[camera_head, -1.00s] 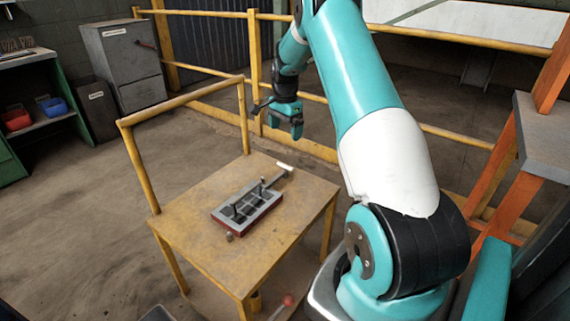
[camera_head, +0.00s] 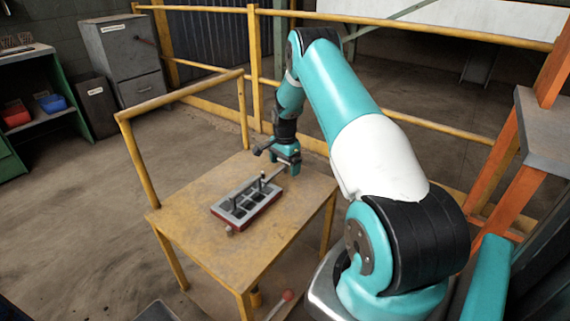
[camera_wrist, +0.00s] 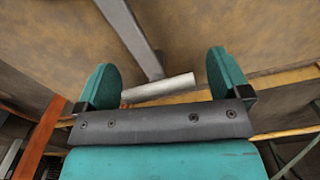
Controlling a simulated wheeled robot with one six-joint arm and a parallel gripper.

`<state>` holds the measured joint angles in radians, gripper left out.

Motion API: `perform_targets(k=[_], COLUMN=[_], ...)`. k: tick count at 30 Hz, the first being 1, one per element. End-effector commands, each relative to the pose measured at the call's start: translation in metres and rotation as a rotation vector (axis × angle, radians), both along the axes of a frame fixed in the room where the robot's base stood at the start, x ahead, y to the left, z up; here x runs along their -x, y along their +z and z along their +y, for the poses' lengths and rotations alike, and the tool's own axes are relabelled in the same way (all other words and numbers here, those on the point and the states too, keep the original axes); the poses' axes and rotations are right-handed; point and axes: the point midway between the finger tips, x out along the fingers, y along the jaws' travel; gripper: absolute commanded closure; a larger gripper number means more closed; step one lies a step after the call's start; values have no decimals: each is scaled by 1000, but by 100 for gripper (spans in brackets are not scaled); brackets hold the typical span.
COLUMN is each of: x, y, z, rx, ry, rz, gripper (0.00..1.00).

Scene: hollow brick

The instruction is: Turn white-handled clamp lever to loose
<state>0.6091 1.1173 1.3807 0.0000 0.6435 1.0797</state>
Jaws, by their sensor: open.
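The hollow-brick mould (camera_head: 228,211), a grey grid-topped box with a red base, sits on the yellow table. A grey lever bar (camera_head: 270,182) runs from its far right end towards my gripper (camera_head: 287,168). In the wrist view the bar (camera_wrist: 133,35) ends in a white cylindrical handle (camera_wrist: 160,87) lying crosswise. My gripper (camera_wrist: 161,65) is open, with one teal finger on each side of the handle. I cannot tell whether either finger touches it. In the head view my gripper hides the white handle.
The yellow table (camera_head: 195,225) has bare room around the mould. A yellow rail (camera_head: 180,97) stands along its left edge. A small knob (camera_head: 229,229) is at the mould's near corner. An orange frame (camera_head: 505,200) stands at the right.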

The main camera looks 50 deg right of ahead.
Motion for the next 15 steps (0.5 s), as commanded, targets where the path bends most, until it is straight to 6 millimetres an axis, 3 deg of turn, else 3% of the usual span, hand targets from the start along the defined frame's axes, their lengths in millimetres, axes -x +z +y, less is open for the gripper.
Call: perform_targets(k=[4, 9, 15], x=[0, 0, -2], y=[0, 0, 1], z=[0, 0, 0], rx=[0, 0, 2], ry=[0, 1, 6], rz=[0, -2, -5], gripper=[5, 42, 43])
